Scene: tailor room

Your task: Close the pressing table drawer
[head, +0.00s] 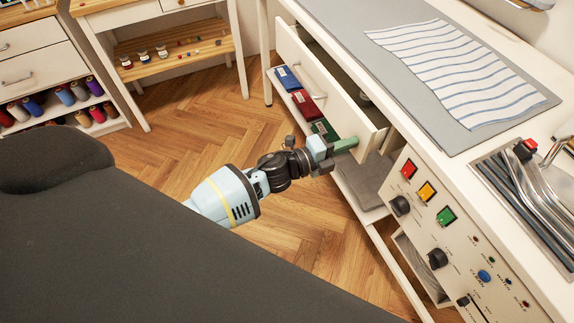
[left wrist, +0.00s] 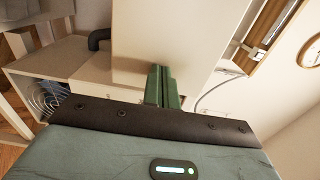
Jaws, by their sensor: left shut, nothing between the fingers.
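The white drawer of the pressing table (head: 434,121) stands open, its front panel (head: 333,91) pulled out from under the tabletop with a dark gap behind it. A metal handle is on that front. My left gripper (head: 346,145) is shut and empty, its green fingers at the lower right end of the drawer front; whether they touch it is unclear. In the left wrist view, the shut green fingers (left wrist: 162,86) point at a pale flat panel (left wrist: 160,35), which seems to be the drawer front. My right gripper is not in view.
Below the drawer, a low shelf holds blue (head: 288,78), red (head: 308,105) and green folded items and a grey cloth (head: 366,182). A control panel (head: 437,215) with knobs and buttons is to the right. Striped fabric (head: 455,68) lies on top. Wooden floor (head: 195,140) is clear at left.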

